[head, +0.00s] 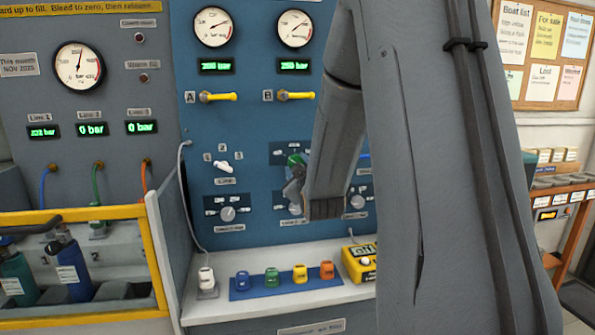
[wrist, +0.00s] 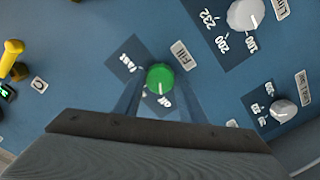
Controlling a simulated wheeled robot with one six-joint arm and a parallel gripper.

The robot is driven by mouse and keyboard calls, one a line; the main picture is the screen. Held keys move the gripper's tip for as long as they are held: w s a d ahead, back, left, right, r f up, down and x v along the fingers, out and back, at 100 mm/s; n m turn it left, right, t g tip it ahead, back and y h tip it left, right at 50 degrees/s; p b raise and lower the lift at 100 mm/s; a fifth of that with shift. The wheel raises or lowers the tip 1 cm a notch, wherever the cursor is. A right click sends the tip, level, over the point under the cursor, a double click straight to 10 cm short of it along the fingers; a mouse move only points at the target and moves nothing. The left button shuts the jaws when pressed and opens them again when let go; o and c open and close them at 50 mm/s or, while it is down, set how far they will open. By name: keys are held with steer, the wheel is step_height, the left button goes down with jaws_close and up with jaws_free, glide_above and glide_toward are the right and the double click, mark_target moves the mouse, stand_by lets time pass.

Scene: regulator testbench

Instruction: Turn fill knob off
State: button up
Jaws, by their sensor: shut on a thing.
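The green fill knob (wrist: 160,77) sits on a dark label plate on the blue panel in the wrist view. The word "Fill" is beside it and "fast" is on the plate. Its white pointer line points toward the bottom of the picture, near partly hidden lettering I cannot read surely. My gripper (wrist: 160,84) has one finger on each side of the knob and is shut on it. In the head view the green knob (head: 296,160) shows only in part, behind my gripper (head: 294,186) and arm.
A white selector knob (wrist: 245,14) and a smaller grey knob (wrist: 283,109) are to the right in the wrist view. A yellow lever (wrist: 12,54) is at left. Below the panel, a shelf holds a blue rack (head: 258,288) of coloured blocks and a yellow meter (head: 358,266).

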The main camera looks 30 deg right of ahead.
steer(key=shift+n, duration=0.6)
steer(key=shift+b, duration=0.3)
steer(key=o, duration=1)
steer(key=shift+o, duration=0.2)
steer(key=b+v, duration=0.1)
steer(key=v, duration=0.7)
